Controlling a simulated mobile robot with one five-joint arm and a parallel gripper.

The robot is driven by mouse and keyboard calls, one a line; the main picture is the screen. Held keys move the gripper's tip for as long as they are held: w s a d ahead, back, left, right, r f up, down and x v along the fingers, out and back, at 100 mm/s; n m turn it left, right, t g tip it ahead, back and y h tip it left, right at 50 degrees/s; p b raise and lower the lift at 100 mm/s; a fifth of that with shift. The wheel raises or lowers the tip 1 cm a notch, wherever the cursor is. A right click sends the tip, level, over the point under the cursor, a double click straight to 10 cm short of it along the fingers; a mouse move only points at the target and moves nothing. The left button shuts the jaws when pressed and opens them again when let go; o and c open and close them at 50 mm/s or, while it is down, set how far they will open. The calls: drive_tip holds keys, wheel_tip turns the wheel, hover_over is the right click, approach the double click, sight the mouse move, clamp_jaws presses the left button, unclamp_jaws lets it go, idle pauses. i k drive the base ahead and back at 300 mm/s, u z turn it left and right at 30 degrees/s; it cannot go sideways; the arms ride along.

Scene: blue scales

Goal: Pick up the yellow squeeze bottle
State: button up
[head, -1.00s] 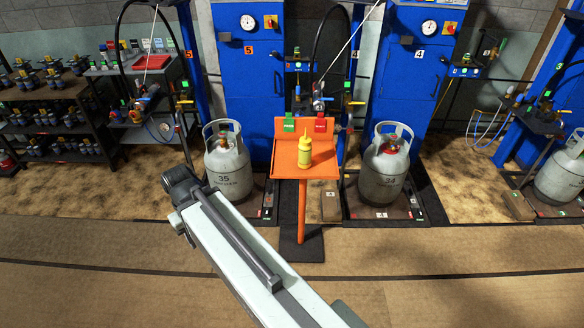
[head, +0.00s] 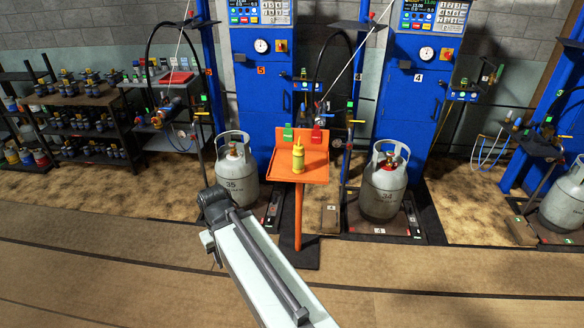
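The yellow squeeze bottle (head: 298,159) stands upright on the small orange stand (head: 316,174) in the middle of the head view. The stand has a flat top on a single orange post. My arm reaches up from the bottom of the view and ends below and left of the stand in the picture. My gripper's fingers do not show; only the light arm link and its dark end joint are visible. Nothing is seen touching the bottle.
Grey gas cylinders stand left (head: 236,172) and right (head: 383,184) of the stand. Blue scale cabinets (head: 262,104) rise behind it. A green block (head: 288,133) and a red block (head: 317,135) sit at the stand's back edge. The brown floor (head: 420,285) in front is clear.

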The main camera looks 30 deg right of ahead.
sight(298, 158)
drive_tip(key=z, duration=0.05)
drive_tip(key=i, duration=0.9)
drive_tip(key=u, duration=0.3)
drive_tip(key=k, duration=0.65)
drive_tip(key=z, duration=0.3)
drive_tip(key=i, duration=0.65)
drive_tip(key=u, duration=0.05)
